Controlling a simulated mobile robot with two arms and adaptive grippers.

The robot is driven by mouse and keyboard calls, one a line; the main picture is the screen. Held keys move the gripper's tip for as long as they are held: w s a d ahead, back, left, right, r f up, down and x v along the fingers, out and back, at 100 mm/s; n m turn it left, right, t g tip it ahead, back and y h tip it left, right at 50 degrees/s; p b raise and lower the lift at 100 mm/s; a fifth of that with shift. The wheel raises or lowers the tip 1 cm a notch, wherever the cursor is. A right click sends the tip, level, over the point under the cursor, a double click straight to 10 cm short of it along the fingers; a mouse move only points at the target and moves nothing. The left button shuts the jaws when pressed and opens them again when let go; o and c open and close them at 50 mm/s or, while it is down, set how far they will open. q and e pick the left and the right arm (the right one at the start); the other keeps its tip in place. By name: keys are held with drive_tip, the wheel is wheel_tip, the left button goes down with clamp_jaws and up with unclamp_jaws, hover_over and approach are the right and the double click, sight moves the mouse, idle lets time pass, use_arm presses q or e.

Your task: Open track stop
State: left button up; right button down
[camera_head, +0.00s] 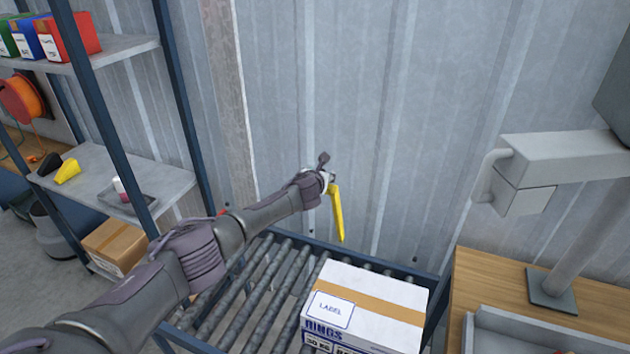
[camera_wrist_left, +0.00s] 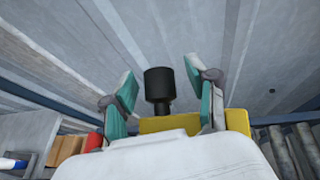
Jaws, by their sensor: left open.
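The track stop shows as a yellow bar (camera_head: 337,212) slanting down above the far end of the roller track. My left gripper (camera_head: 324,174) is at the bar's upper end. In the left wrist view, the open fingers stand on either side of a black cylindrical knob (camera_wrist_left: 159,83), with visible gaps on both sides. The yellow bar (camera_wrist_left: 165,124) shows below the knob, partly hidden by the gripper's pale body. My right gripper is not in view.
The roller track (camera_head: 243,300) runs under my left arm. A white labelled box (camera_head: 385,292) sits on its right side. A corrugated metal wall (camera_head: 420,120) stands close behind. Shelves (camera_head: 165,178) are left; a wooden table (camera_head: 490,275) is right.

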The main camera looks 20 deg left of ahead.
use_arm(q)
drive_tip(key=v, duration=1.1)
drive_tip(key=shift+w+f, duration=0.1)
